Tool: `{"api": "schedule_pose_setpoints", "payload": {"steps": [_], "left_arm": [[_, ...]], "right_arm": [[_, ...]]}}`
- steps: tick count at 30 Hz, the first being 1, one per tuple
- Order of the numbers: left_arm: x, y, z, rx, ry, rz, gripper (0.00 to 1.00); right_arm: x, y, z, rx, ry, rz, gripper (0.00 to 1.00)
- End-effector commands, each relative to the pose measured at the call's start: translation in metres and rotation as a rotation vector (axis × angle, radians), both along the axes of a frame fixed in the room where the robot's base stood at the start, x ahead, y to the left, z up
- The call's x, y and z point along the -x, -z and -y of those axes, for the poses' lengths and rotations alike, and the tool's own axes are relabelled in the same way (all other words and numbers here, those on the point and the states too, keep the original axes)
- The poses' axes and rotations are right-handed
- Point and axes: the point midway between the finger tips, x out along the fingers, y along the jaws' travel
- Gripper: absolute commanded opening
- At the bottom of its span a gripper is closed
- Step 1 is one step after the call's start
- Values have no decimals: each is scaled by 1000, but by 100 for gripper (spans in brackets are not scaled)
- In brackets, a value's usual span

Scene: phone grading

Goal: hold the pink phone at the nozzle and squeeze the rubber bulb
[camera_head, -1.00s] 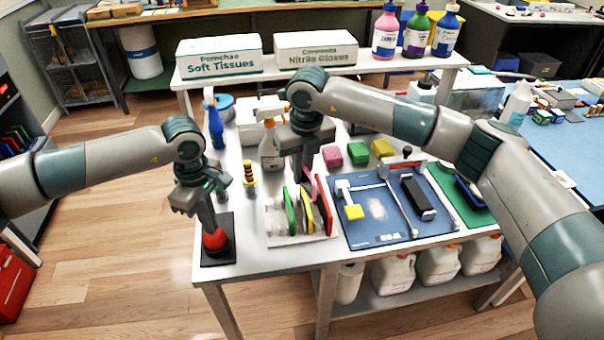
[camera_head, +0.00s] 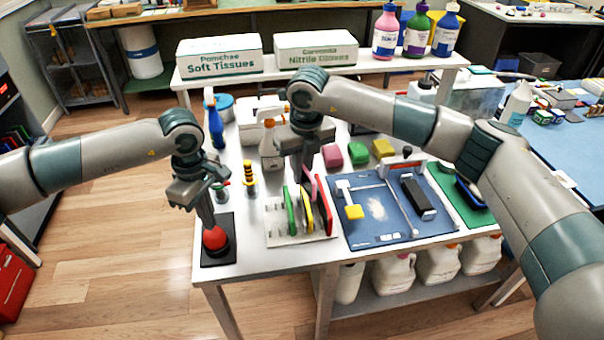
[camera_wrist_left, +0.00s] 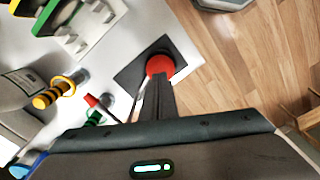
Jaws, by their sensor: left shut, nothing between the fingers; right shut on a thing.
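The red rubber bulb (camera_head: 215,239) sits on a black base plate (camera_head: 208,258) at the table's front left corner. My left gripper (camera_head: 211,225) is shut and empty, pointing down with its fingertips at the top of the bulb. In the left wrist view the fingers (camera_wrist_left: 157,88) overlap the bulb (camera_wrist_left: 160,66); I cannot tell whether they touch it. My right gripper (camera_head: 308,172) is shut on the pink phone (camera_head: 313,187), upright above the right part of the white rack. A small red-tipped piece (camera_wrist_left: 91,101) stands near the bulb; I cannot tell if it is the nozzle.
The white rack (camera_head: 285,238) holds green, yellow and red phones. A blue mat (camera_head: 365,228) with a yellow-headed tool and a black block lies to its right. A yellow-black striped item (camera_head: 249,175) and spray bottles stand behind. Pink, green and yellow blocks lie further back.

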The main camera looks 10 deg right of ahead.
Motion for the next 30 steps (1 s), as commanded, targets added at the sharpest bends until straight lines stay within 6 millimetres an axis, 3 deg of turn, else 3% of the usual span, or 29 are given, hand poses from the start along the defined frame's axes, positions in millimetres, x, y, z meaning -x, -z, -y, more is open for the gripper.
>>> {"api": "schedule_pose_setpoints", "payload": {"steps": [21,30], "left_arm": [[0,-47,0,0,0,0,0],[0,-52,0,-1,0,0,0]], "right_arm": [[0,0,0,0,0,1,0],[0,0,0,0,0,1,0]]}}
